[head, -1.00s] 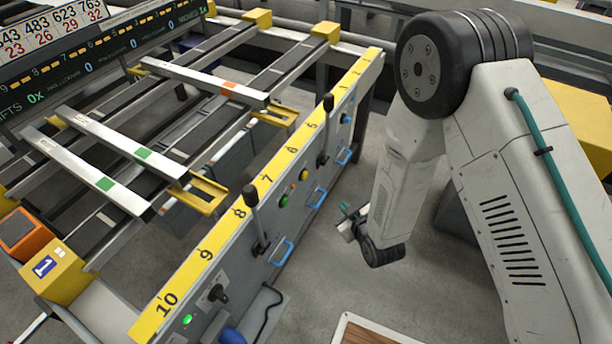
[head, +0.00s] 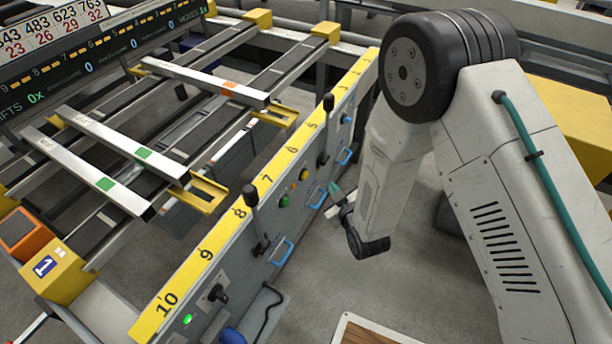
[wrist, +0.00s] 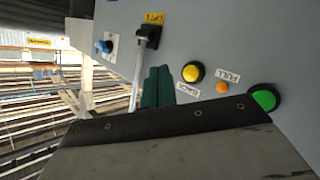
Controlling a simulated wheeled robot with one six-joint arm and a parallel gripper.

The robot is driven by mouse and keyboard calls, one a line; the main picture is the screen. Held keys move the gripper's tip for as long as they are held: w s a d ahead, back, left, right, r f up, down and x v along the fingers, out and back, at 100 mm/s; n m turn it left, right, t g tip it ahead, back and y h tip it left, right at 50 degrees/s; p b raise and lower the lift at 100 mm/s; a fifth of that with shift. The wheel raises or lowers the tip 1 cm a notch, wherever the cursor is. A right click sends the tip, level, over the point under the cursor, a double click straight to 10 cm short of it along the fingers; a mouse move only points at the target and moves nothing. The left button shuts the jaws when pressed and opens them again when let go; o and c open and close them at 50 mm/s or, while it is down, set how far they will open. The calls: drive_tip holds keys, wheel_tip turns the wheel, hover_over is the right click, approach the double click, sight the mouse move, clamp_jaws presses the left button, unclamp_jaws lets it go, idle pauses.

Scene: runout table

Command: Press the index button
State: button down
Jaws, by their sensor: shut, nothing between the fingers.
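A control panel (head: 313,160) shows a row of controls: a yellow button (head: 304,174), a small orange lamp and a green button (head: 284,200). In the wrist view the yellow button (wrist: 193,72) has a small white label beside it, too blurred for me to read surely. The orange lamp (wrist: 222,88) beside it is labelled FULL, and the green button (wrist: 264,98) is further right. My gripper (head: 335,189) is shut and empty, in front of the panel near these buttons. Its teal fingers (wrist: 155,87) show left of the yellow button; I see no contact with it.
A lever (head: 326,130) stands up from the panel beyond the yellow button, and another (head: 254,215) nearer. Blue handles (head: 317,197) stick out below. Metal bars with green and orange marks (head: 120,140) lie on the table behind. The floor before the panel is open.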

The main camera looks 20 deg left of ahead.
drive_tip(key=shift+w+a, duration=0.2)
drive_tip(key=shift+a, duration=2.5)
drive_tip(key=shift+a, duration=0.2)
drive_tip(key=shift+a, duration=0.2)
drive_tip(key=shift+w+a, duration=0.1)
drive_tip(key=shift+a, duration=0.45)
idle(0.4)
drive_tip(key=shift+d, duration=0.95)
drive_tip(key=shift+s+d, duration=0.15)
drive_tip(key=shift+d, duration=1.1)
drive_tip(key=shift+s+d, duration=0.15)
drive_tip(key=shift+d, duration=1.1)
